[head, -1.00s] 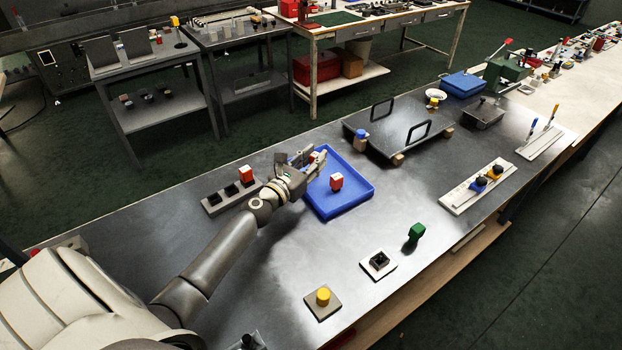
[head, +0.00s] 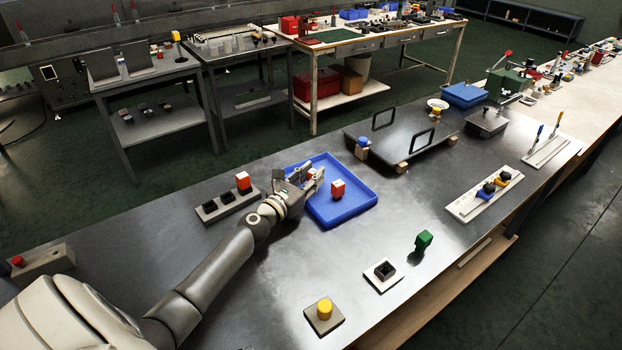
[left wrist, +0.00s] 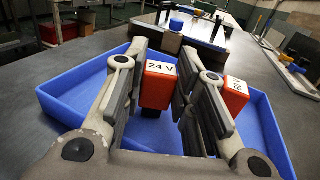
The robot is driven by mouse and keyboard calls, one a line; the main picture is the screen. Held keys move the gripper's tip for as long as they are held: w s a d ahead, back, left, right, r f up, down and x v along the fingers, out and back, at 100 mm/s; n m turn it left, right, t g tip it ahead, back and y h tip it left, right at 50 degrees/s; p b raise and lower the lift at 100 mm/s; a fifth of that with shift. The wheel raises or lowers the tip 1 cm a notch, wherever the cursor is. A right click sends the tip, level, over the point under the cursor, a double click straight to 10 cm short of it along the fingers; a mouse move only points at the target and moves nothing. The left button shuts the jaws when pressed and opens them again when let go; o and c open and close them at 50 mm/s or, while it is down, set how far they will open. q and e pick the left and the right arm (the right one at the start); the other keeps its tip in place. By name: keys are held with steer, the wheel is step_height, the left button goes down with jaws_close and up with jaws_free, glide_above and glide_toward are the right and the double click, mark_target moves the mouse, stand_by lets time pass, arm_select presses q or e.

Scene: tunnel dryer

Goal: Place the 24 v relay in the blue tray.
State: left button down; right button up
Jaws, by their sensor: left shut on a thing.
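My left gripper (head: 318,177) is over the back left part of the blue tray (head: 347,216). In the left wrist view its fingers are closed on the 24 V relay (left wrist: 157,86), an orange-red block with a white label and a dark lower body. The relay is upright, low over the tray floor; I cannot tell whether it touches. The blue tray also fills the middle of the left wrist view (left wrist: 75,88). A second orange-red relay (head: 338,188) stands in the tray to the right; it shows partly behind the right finger (left wrist: 235,95). My right gripper is not in view.
A grey socket block (head: 224,205) with another red relay (head: 243,181) stands left of the tray. A dark plate with handles (head: 402,140) is behind right. A green-topped piece (head: 423,240), a white-based socket (head: 384,274) and a yellow button (head: 324,309) are nearer the front.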

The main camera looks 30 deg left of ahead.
arm_select(q)
steer(key=shift+f, duration=0.1)
steer(key=shift+f, duration=0.15)
steer(key=c, duration=1.2)
jaws_free()
steer(key=shift+r, duration=0.35)
steer(key=s, duration=1)
steer(key=shift+s+a+f+b, duration=0.2)
steer(key=shift+s+b, duration=0.1)
steer(key=shift+s, duration=0.05)
steer(key=shift+s+r, duration=0.1)
steer(key=shift+s, duration=0.55)
